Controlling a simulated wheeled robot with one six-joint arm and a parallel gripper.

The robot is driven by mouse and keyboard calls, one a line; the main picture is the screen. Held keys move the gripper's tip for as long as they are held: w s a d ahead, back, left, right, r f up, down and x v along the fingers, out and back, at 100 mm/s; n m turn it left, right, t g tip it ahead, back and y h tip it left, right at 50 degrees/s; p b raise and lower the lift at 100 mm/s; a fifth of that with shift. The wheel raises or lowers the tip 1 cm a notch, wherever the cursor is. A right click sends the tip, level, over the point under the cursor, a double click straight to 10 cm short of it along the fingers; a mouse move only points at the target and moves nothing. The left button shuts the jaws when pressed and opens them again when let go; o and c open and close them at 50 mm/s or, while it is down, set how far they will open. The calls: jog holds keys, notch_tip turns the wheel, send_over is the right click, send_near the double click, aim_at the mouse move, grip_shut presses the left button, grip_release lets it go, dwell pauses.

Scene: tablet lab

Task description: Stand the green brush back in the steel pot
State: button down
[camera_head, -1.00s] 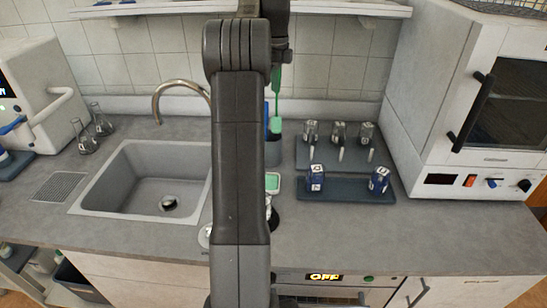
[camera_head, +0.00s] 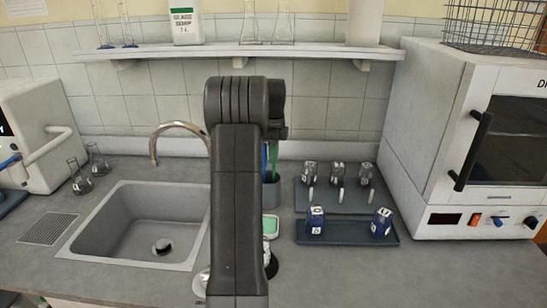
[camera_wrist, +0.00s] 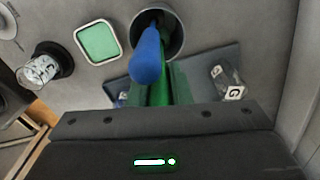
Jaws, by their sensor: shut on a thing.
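My gripper (camera_wrist: 160,108) is shut on the green brush (camera_wrist: 158,92), whose shaft runs from the jaws toward the steel pot (camera_wrist: 180,38) in the wrist view. In the head view the green brush (camera_head: 275,157) hangs upright below my gripper (camera_head: 277,132), and its lower part meets the mouth of the pot (camera_head: 271,196). How deep its end sits inside is hidden. A blue brush (camera_wrist: 147,58) stands in the same pot, close beside the green one. My arm covers the left side of the pot in the head view.
A green-topped dish (camera_head: 270,227) is in front of the pot. Trays with bottles (camera_head: 345,232) lie to its right. The sink (camera_head: 140,225) is on the left, the white oven (camera_head: 475,140) on the right, and a shelf (camera_head: 225,51) with glassware above.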

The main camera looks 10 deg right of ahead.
jog(key=shift+f, duration=0.7)
jog(key=c, duration=1.3)
grip_release()
notch_tip(320, 180, up, 12)
jog(key=shift+r, duration=0.1)
